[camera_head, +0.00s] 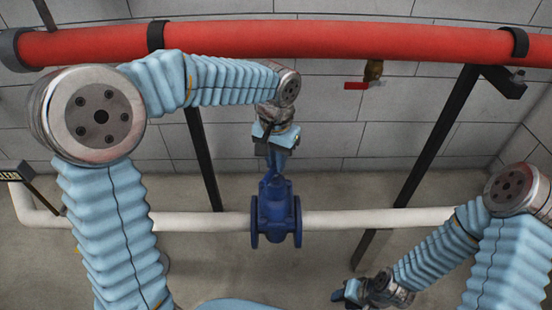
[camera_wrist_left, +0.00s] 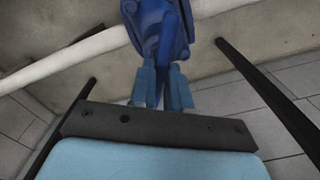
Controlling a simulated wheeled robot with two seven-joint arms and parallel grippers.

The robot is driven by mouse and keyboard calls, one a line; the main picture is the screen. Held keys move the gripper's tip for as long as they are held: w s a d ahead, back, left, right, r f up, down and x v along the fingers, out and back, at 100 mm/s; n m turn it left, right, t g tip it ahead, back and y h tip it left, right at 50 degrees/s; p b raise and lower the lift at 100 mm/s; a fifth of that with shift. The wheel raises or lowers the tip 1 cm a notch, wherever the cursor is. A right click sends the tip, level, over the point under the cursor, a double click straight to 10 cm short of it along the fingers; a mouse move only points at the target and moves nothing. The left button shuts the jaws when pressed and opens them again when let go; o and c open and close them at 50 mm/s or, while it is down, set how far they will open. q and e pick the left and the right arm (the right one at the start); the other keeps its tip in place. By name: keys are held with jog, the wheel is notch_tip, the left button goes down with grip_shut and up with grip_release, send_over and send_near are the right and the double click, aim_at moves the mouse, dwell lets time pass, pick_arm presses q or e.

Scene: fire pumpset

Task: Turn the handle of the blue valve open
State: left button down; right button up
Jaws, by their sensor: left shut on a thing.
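The blue valve (camera_head: 275,212) sits in the white pipe at the middle of the head view, with its handle side facing up. Its body also shows at the top of the left wrist view (camera_wrist_left: 158,30). My left gripper (camera_head: 272,172) is above the valve, pointing down at it. In the left wrist view its two light blue fingers (camera_wrist_left: 162,90) are closed around the dark blue handle (camera_wrist_left: 160,92), most of which they hide. My right gripper (camera_head: 345,295) is low at the right, away from the valve; its fingers are too small to read.
A red pipe (camera_head: 300,44) runs across the top, with a small brass valve with a red handle (camera_head: 356,86) below it. The white pipe (camera_head: 350,218) runs along the wall. Black supports (camera_head: 425,160) slant down on both sides of the blue valve. The floor in front is clear.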

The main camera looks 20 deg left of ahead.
pick_arm(q)
jog(key=n, duration=0.5)
jog(key=shift+s+a+f+n, duration=0.1)
jog(key=shift+s+n, duration=0.05)
jog(key=shift+n, duration=0.15)
jog(key=n, duration=0.5)
jog(key=n+p, duration=0.1)
jog(key=n, duration=0.4)
jog(key=shift+n, duration=0.4)
jog(key=n, duration=0.4)
jog(key=shift+p, duration=0.35)
jog(key=n+p, duration=0.1)
jog(key=n, duration=0.5)
jog(key=shift+p, duration=0.3)
jog(key=n, duration=0.3)
jog(key=shift+n, duration=0.3)
jog(key=n, duration=1.1)
jog(key=shift+n, duration=0.4)
